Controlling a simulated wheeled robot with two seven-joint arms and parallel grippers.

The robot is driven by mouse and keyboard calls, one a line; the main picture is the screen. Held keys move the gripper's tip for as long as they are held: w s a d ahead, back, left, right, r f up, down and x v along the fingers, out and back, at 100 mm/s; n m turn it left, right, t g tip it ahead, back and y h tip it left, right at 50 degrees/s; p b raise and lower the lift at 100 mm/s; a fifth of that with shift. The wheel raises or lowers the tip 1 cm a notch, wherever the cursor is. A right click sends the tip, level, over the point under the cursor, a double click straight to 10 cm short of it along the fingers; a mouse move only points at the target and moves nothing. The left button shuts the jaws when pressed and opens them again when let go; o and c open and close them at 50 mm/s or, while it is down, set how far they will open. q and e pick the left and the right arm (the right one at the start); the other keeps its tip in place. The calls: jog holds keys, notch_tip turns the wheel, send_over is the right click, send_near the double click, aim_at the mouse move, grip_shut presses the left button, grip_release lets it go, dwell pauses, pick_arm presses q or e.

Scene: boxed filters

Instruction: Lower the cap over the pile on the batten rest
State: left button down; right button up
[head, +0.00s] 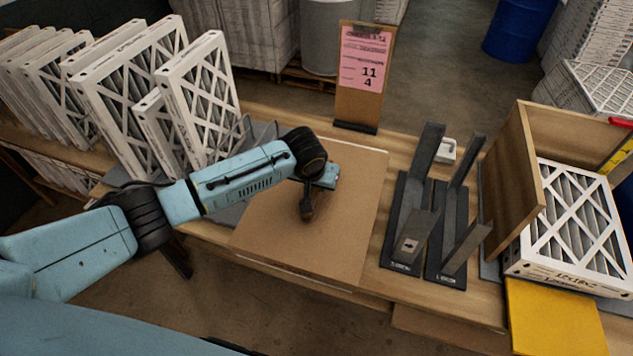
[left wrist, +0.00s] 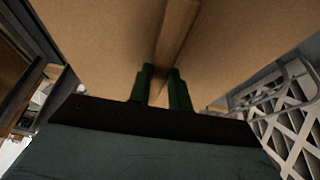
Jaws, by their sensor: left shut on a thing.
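The cap (head: 275,235) is a flat brown board with a wooden bar across its top; in the left wrist view the bar (left wrist: 176,35) runs up between my fingers, with the board (left wrist: 95,40) to either side. My left gripper (head: 308,205) is over the middle of the cap, and the left wrist view shows its two green fingers (left wrist: 161,88) shut on the bar. A thin pale edge shows along the cap's far and near sides. The pile and batten rest cannot be made out under the cap, so I cannot tell the gap below it. My right gripper is not in view.
Several boxed filters (head: 200,100) stand upright at the left. A pink sign (head: 365,62) stands behind the cap. Dark angled stands (head: 410,225) are to its right. Farther right, a filter (head: 575,225) lies by wooden panels (head: 515,195), above a yellow panel (head: 555,320).

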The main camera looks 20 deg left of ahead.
pick_arm(q)
jog(key=c, duration=1.2)
grip_release()
jog(key=v, duration=1.3)
jog(key=shift+s+r, duration=0.15)
